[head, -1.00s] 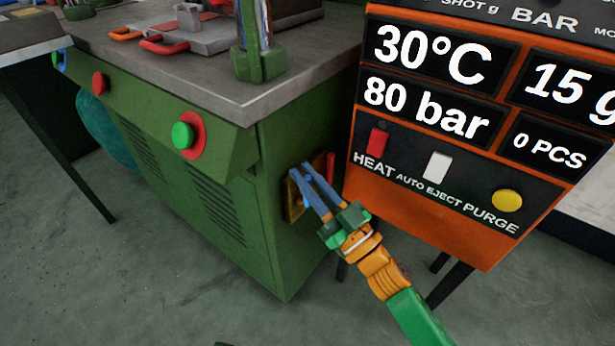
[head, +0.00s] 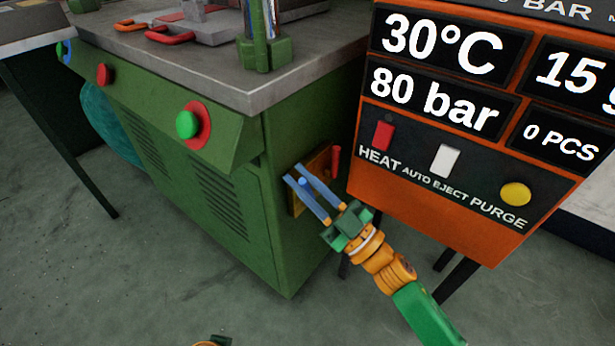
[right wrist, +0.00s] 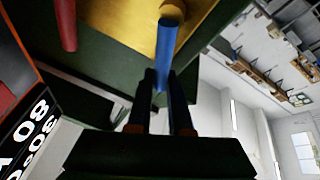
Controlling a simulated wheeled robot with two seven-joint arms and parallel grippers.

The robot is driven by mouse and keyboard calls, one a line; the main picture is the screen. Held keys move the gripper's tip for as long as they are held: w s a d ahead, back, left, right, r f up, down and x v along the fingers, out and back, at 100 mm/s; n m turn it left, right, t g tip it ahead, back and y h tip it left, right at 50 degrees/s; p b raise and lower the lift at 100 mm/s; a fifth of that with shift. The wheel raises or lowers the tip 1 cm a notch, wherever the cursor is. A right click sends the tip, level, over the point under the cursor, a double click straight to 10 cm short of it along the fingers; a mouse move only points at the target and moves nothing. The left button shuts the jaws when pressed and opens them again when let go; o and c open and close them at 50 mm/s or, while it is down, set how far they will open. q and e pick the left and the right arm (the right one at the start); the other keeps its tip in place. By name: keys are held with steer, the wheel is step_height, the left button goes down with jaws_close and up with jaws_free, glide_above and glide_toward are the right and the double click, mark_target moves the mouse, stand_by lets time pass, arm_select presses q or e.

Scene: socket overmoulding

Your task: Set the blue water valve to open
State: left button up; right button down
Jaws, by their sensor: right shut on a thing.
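The blue water valve has a blue lever (right wrist: 166,42) on a yellow plate (head: 322,164) on the green cabinet's side. Its round blue end shows between my right gripper's fingers in the head view (head: 303,182). My right gripper (head: 294,173) reaches in from the lower right and is shut on the lever. In the right wrist view the gripper's dark fingers (right wrist: 163,78) stand on either side of the lever's near end. The lever's angle against the plate is hard to judge, as the fingers cover part of it.
A red lever (head: 335,160) stands right beside the blue one, also in the right wrist view (right wrist: 67,25). The orange control panel (head: 420,212) hangs close on the right. The grey worktop (head: 215,75) is above. Floor to the lower left is clear.

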steer(key=n+g, duration=0.1)
steer(key=n, duration=0.1)
steer(key=s+f+n+g+y, duration=0.1)
steer(key=n, duration=0.1)
steer(key=a+n+g+b, duration=0.1)
steer(key=shift+s+f+n+y, duration=0.25)
steer(key=shift+n+y, duration=0.15)
arm_select(q)
steer(key=w+d+r+t+b, duration=0.1)
steer(key=w+r+t, duration=0.2)
steer(key=r, duration=0.3)
steer(key=shift+w+h, duration=0.3)
steer(key=shift+w, duration=0.4)
arm_select(e)
steer(key=shift+s+a+f+n+g, duration=0.4)
steer(key=shift+n+g, duration=0.45)
steer(key=shift+n, duration=0.65)
steer(key=shift+s+a+f+n+g, duration=0.15)
steer(key=shift+f+n+g, duration=0.55)
steer(key=shift+n, duration=0.8)
steer(key=shift+s+a+f+n+g, duration=0.15)
steer(key=shift+s+f+n+g, duration=0.2)
steer(key=shift+n+g, duration=0.9)
arm_select(q)
steer(key=shift+d, duration=0.1)
arm_select(e)
steer(key=shift+n+t, duration=0.25)
steer(key=shift+t, duration=0.05)
